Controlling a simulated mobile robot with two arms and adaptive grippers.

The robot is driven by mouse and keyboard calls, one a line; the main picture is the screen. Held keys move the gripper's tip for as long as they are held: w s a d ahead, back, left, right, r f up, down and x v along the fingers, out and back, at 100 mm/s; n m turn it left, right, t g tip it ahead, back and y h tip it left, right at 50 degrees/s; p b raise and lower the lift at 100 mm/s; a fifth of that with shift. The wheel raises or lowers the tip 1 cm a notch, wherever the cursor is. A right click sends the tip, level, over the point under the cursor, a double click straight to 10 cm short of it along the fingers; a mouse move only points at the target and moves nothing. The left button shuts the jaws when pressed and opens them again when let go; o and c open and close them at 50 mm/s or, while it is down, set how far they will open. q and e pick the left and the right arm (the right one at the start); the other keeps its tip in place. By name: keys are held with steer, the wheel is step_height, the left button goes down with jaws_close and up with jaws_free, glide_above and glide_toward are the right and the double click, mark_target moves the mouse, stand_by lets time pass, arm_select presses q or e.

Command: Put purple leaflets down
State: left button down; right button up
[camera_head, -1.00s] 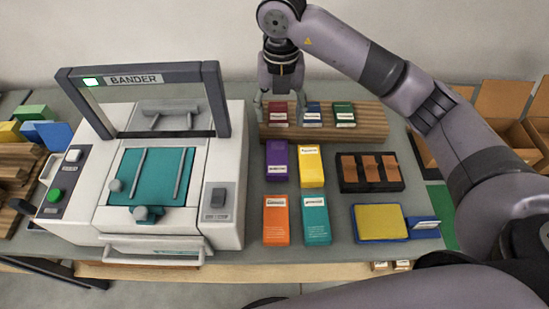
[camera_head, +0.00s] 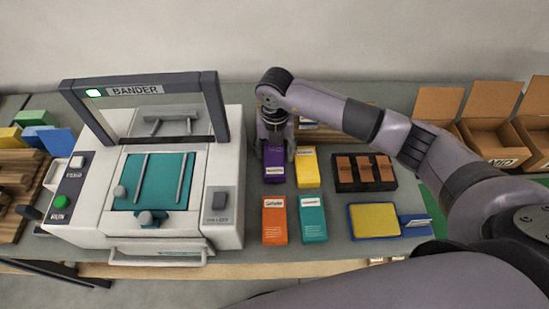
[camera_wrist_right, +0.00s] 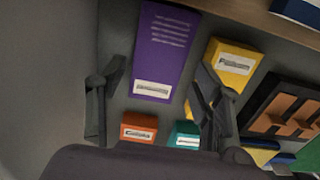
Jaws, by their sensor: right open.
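The purple leaflets (camera_head: 274,172) form a stack on the grey table, right of the bander and left of the yellow stack (camera_head: 307,168). My right gripper (camera_head: 274,156) points down over the far part of the purple stack, one finger on each side. In the right wrist view the purple leaflets (camera_wrist_right: 163,50) show between the open fingers (camera_wrist_right: 158,92), with gaps on both sides. The gripper hides part of the purple stack in the head view. My left gripper is out of view.
The bander (camera_head: 222,150) stands close on the left. Orange (camera_head: 275,222) and teal (camera_head: 313,222) stacks lie in front. A dark holder (camera_head: 345,180) and a yellow pad (camera_head: 374,220) are to the right. A wooden rack (camera_head: 330,135) is behind, open cardboard boxes (camera_head: 490,110) far right.

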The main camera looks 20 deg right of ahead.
mark_target(275, 158)
step_height(275, 158, down, 4)
steer(key=shift+w+f+p, duration=0.1)
steer(key=shift+w+p, duration=0.05)
steer(key=shift+p, duration=0.45)
steer(key=shift+c, duration=0.4)
steer(key=c, duration=1)
